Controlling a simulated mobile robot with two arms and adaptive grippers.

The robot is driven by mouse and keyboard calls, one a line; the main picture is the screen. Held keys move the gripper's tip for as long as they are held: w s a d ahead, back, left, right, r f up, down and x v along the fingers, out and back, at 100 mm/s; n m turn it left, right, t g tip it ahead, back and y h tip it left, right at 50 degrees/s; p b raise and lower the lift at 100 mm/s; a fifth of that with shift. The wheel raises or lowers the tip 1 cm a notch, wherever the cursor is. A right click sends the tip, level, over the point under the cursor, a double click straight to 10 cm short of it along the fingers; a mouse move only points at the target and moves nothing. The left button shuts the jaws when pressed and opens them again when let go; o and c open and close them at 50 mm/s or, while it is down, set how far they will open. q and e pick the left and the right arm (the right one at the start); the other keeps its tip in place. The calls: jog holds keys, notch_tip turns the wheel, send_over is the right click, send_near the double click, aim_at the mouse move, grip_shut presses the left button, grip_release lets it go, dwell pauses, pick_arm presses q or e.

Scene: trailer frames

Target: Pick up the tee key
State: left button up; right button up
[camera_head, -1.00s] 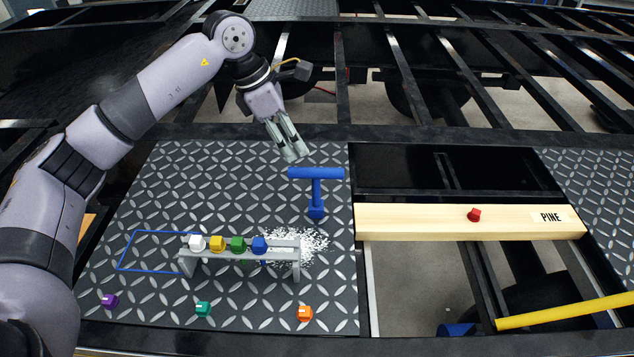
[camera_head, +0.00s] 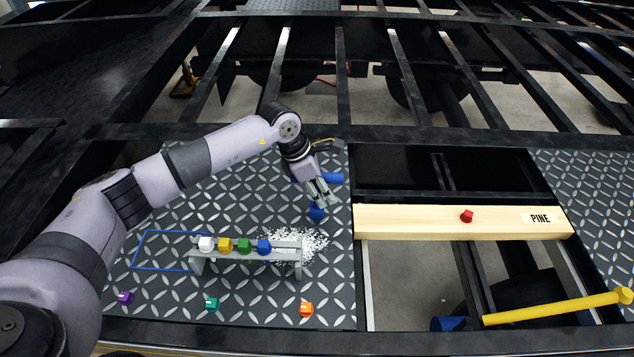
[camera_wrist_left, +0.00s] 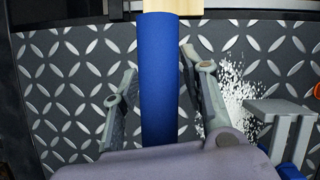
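The tee key is a blue T-shaped tool on the tread plate. In the head view its crossbar (camera_head: 333,178) shows behind my left gripper (camera_head: 324,194), and its lower end (camera_head: 317,213) shows just below the fingers. The gripper hides much of its stem. In the left wrist view a straight blue length of the key (camera_wrist_left: 158,75) runs between the two fingers of my left gripper (camera_wrist_left: 160,88). The fingers are open, with tread plate visible on both sides of the blue length. My right gripper is not in view.
A grey stand (camera_head: 290,243) with white, yellow, green and blue cubes is near the key, beside white specks (camera_head: 312,240). Purple, teal and orange cubes lie in front. A pine plank (camera_head: 400,222) carries a red cube (camera_head: 466,216). A yellow bar (camera_head: 550,308) lies right, over open frame gaps.

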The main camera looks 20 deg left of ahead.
pick_arm(q)
jog(key=shift+d+f, duration=0.1)
jog(key=shift+f, duration=0.2)
jog(key=shift+c, duration=0.5)
grip_shut()
jog(key=shift+w+r, duration=0.1)
